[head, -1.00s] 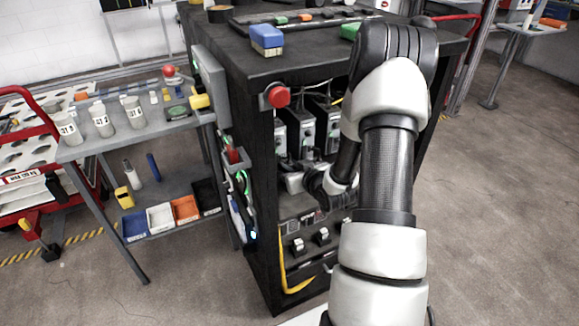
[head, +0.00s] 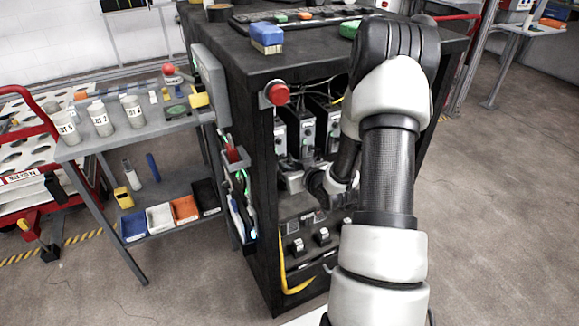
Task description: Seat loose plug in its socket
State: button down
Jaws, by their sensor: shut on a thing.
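My gripper (head: 288,166) is inside the open front of the black cabinet (head: 262,215), in front of the row of grey modules. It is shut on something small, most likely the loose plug. The fingertips and the held piece are too small and dark to make out clearly. The grey modules (head: 308,128) stand upright side by side, with cables above them. I cannot tell which socket belongs to the plug, or whether the plug touches it. My arm hides the right part of the opening.
A red button (head: 278,94) sticks out at the cabinet's upper left corner. A blue-topped block (head: 266,37) lies on the cabinet top. A yellow cable (head: 291,287) hangs low in front. A grey side table (head: 146,131) with bottles and bins stands left.

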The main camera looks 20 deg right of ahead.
jog(key=shift+f+b, duration=1.6)
jog(key=c, duration=1.5)
grip_release()
jog(key=shift+o, duration=0.2)
jog(key=p+v, duration=0.7)
jog(key=v, duration=1)
jog(key=shift+s+r, duration=0.15)
